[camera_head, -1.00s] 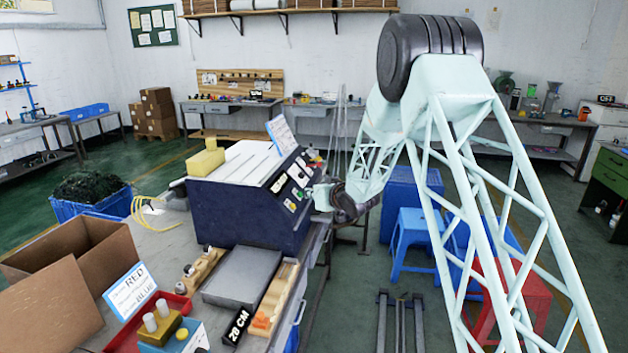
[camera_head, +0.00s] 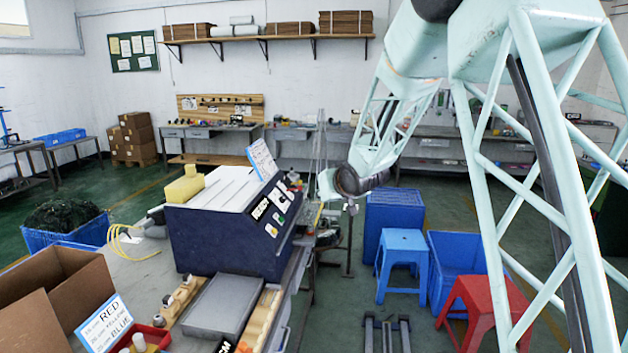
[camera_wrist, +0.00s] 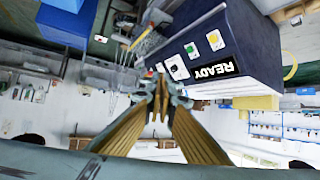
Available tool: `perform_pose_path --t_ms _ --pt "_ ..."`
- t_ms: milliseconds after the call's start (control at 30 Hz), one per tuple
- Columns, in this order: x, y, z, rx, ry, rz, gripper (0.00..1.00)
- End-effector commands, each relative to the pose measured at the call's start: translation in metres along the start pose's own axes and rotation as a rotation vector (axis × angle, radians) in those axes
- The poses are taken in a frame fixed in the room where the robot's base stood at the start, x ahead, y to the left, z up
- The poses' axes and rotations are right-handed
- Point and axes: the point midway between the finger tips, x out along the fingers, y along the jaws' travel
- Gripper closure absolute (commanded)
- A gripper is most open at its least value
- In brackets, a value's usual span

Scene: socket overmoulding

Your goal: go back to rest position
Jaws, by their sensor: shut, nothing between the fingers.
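My gripper (camera_wrist: 160,97) shows in the wrist view, with its two fingers together and nothing between them. In the head view my arm reaches from the upper right toward the middle, and its wrist end stands in the air to the right of the blue machine (camera_head: 222,240). The fingers are not clear in the head view. The machine also shows in the wrist view (camera_wrist: 250,40), upside down, with a READY label and several buttons. I cannot tell the exact gap between my gripper and the machine.
The machine stands on a grey workbench (camera_head: 140,285) with a cardboard box (camera_head: 75,285) and a sign (camera_head: 104,328). Open green floor lies behind the bench.

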Motion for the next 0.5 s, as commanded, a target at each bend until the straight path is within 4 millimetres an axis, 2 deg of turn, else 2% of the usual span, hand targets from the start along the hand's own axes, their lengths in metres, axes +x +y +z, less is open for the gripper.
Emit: perform_pose_path --t_ms 33,500 --pt "-0.012 0.004 -0.002 0.001 -0.007 0.010 1.00" --pt "-0.113 0.034 0.000 0.022 -0.098 0.098 1.00"
